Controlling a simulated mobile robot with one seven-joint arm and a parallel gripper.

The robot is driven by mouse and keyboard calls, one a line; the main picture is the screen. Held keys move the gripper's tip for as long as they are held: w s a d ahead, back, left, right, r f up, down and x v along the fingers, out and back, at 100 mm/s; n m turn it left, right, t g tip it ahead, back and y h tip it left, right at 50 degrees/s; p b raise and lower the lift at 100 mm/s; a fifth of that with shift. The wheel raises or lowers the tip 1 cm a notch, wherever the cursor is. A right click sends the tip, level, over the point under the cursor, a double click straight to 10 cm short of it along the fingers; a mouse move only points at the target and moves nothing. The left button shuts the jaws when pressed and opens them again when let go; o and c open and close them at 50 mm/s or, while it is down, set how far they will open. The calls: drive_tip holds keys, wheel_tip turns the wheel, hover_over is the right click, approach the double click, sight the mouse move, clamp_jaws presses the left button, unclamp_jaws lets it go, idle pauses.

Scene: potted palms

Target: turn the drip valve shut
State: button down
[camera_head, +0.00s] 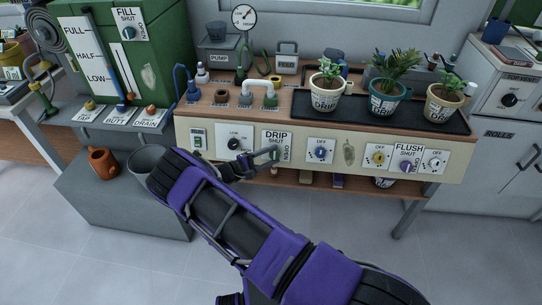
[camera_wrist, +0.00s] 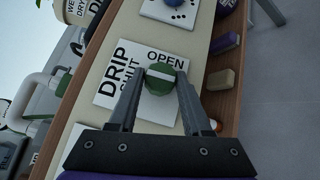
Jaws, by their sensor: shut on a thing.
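The drip valve is a round green knob (camera_wrist: 160,82) with a pale stripe across its face, in the wrist view. The stripe runs roughly from one finger to the other; I cannot tell which end is its pointer. Its white plate (camera_wrist: 112,72) reads DRIP, with SHUT to the left of the knob and OPEN above it in that view. My gripper (camera_wrist: 160,88) is shut on the knob, one finger at each side. In the head view my gripper (camera_head: 274,155) reaches the DRIP plate (camera_head: 277,136) and mostly hides the knob.
Potted palms stand on a black tray (camera_head: 350,118) above. A white pipe (camera_head: 262,86) rises from the bench top. Floor in front is clear.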

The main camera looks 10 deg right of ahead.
drive_tip(key=shift+c, duration=1.7)
unclamp_jaws()
drive_tip(key=v, duration=1.7)
drive_tip(key=shift+s+a, duration=0.1)
drive_tip(key=shift+a, duration=0.05)
